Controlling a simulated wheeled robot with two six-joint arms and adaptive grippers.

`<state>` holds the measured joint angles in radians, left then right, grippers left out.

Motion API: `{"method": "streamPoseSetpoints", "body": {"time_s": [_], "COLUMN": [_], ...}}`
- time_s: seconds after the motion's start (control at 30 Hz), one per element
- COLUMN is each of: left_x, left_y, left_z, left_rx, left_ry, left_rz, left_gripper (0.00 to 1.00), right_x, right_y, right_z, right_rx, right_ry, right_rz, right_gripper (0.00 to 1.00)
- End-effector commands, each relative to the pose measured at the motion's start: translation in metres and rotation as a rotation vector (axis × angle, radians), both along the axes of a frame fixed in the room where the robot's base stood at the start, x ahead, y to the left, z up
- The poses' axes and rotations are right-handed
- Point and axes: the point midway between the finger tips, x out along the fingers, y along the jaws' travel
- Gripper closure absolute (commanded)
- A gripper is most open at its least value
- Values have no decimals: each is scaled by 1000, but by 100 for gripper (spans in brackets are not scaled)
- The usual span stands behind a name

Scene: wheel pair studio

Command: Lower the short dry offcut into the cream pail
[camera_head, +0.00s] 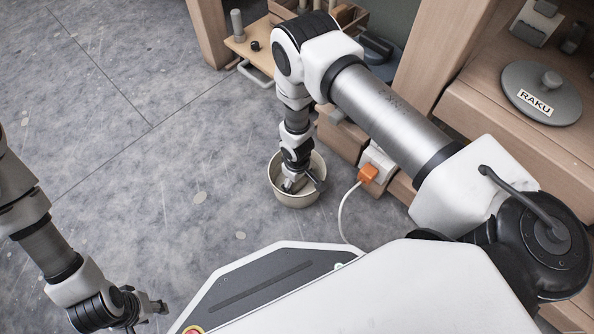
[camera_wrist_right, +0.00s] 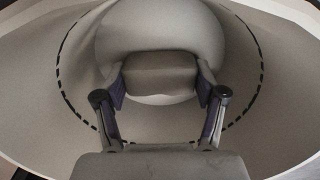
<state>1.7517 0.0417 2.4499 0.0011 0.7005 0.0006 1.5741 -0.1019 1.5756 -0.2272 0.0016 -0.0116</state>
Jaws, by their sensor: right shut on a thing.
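The cream pail (camera_head: 276,188) stands on the grey floor in the middle of the head view. My right gripper (camera_head: 304,184) reaches straight down into its mouth. In the right wrist view the pail's pale wall (camera_wrist_right: 265,110) surrounds the gripper, with a dashed dark line around the inside. There my right gripper (camera_wrist_right: 160,92) is shut on a short grey-brown block, the offcut (camera_wrist_right: 160,74), between its two pads. The offcut is inside the pail; whether it touches the bottom I cannot tell. My left gripper (camera_head: 148,314) is low at the bottom left, empty, its fingers apart.
Wooden shelving (camera_head: 470,105) rises at the right, with a grey lid marked RAKU (camera_head: 530,85). The floor left of the pail is clear.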

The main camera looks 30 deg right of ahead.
Motion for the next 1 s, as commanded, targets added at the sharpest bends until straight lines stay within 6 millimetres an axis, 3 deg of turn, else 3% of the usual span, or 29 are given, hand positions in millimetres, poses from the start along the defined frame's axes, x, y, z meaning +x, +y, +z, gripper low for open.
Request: {"method": "streamPoseSetpoints", "body": {"time_s": [0.27,0.3,0.37,0.77,1.0], "left_x": [0,0,0,0,0], "left_y": [0,0,0,0,0], "left_z": [-1,-1,-1,4,51], "left_rx": [0,0,0,0,0], "left_ry": [0,0,0,0,0], "left_rz": [0,0,0,0,0], "left_gripper": [60,60,60,60,60], "right_x": [0,0,0,0,0], "right_y": [0,0,0,0,0], "right_z": [-1,-1,-1,4,51], "right_rx": [0,0,0,0,0], "right_ry": [0,0,0,0,0], "right_rz": [0,0,0,0,-1], "right_gripper": [70,19,1,1,1]}}
